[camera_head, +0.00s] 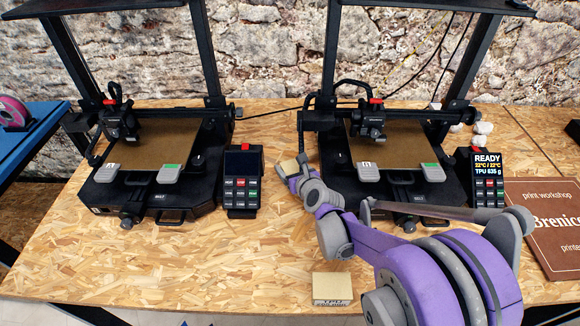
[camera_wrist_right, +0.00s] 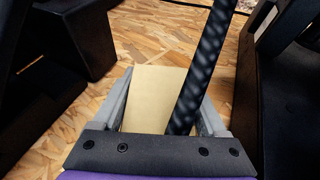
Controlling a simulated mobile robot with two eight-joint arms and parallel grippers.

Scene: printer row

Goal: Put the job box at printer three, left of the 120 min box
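A small tan box (camera_head: 289,167) is at my right gripper (camera_head: 294,173), in the gap between the two printers. The right wrist view shows the tan box (camera_wrist_right: 153,90) between the two grey fingers (camera_wrist_right: 160,112), which appear closed on its sides. A black braided strand crosses in front of its right edge there. I see no label on this box. Another tan box (camera_head: 332,287) stands at the table's front edge, with dark print on its front face too small to read. My left gripper is not in view.
The left printer (camera_head: 150,197) has a dark-screened control unit (camera_head: 242,182) beside it. The right printer (camera_head: 455,205) has a unit (camera_head: 487,172) reading READY. A brown workshop sign (camera_head: 545,215) lies at right. The wooden table (camera_head: 180,260) is clear at front left.

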